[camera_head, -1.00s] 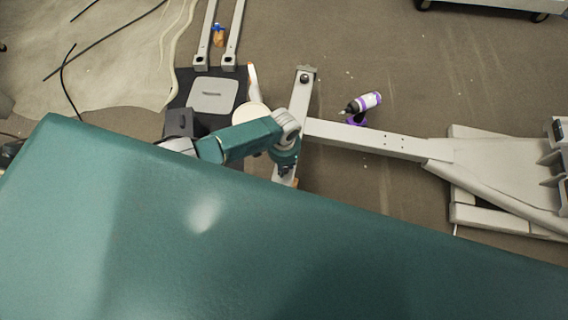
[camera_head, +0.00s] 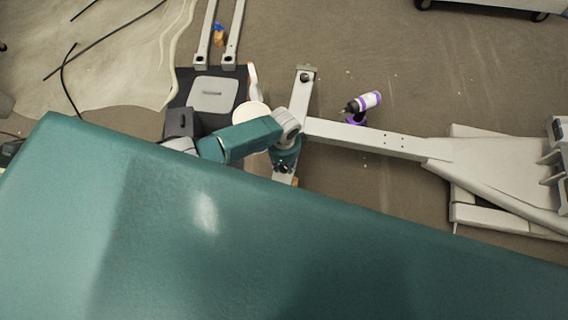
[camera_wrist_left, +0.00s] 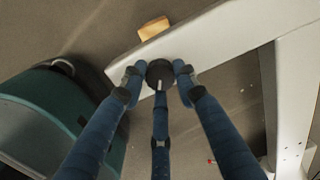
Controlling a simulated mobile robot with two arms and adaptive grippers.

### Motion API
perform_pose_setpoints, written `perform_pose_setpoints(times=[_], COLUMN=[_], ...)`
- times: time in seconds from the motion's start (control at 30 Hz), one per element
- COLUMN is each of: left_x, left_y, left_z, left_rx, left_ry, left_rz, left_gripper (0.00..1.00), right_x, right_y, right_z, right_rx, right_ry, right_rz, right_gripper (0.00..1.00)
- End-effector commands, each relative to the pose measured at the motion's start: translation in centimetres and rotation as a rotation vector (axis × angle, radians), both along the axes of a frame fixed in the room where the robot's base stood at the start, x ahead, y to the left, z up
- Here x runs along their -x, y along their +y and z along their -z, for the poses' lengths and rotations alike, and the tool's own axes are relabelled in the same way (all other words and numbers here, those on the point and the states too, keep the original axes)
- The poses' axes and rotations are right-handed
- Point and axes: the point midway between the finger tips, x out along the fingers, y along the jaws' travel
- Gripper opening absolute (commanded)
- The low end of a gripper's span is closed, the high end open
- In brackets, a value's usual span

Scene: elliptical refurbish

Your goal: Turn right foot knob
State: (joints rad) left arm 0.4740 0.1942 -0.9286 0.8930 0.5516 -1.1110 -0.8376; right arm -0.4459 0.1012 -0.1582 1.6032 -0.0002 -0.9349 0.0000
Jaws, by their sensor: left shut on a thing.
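The foot knob (camera_wrist_left: 160,72) is a round dark knob with a pale line, on the light foot bar (camera_wrist_left: 205,45) in the left wrist view. My left gripper (camera_wrist_left: 159,80) has its blue fingers closed around this knob. In the head view my left gripper (camera_head: 284,169) is at the near end of the foot bar (camera_head: 299,100), and my arm hides the knob there. Another dark knob (camera_head: 305,75) sits at the far end of the bar. My right gripper is not in view.
A light beam (camera_head: 375,140) runs right from the foot bar to a wide frame (camera_head: 490,170). An orange-brown block (camera_wrist_left: 154,28) lies by the bar's end. Bare floor is open at the upper right.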

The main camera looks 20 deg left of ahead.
Motion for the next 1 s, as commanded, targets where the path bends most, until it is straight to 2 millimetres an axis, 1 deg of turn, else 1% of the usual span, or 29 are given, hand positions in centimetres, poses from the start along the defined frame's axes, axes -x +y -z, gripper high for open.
perform_pose_setpoints(times=[0.03,0.3,0.87,0.9,0.97,1.0], left_x=[0.63,0.54,0.42,0.42,0.39,0.35], left_y=[0.45,0.52,0.7,0.71,0.67,0.6], left_z=[0.36,0.33,0.29,0.29,0.28,0.25], left_rx=[-0.01,-0.01,-0.013,-0.013,-0.013,-0.011], left_ry=[0.015,0.013,0.012,0.012,0.011,0.009], left_rz=[0.027,0.129,0.158,0.157,0.157,0.157], left_gripper=[0.04,0.04,0.04,0.36,0.48,0.49], right_x=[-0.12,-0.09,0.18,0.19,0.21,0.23], right_y=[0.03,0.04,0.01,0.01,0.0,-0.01], right_z=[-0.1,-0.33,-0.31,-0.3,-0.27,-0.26], right_rx=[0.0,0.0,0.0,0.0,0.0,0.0], right_ry=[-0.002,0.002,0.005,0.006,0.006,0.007], right_rz=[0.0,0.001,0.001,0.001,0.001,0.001], right_gripper=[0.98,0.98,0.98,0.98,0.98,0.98])
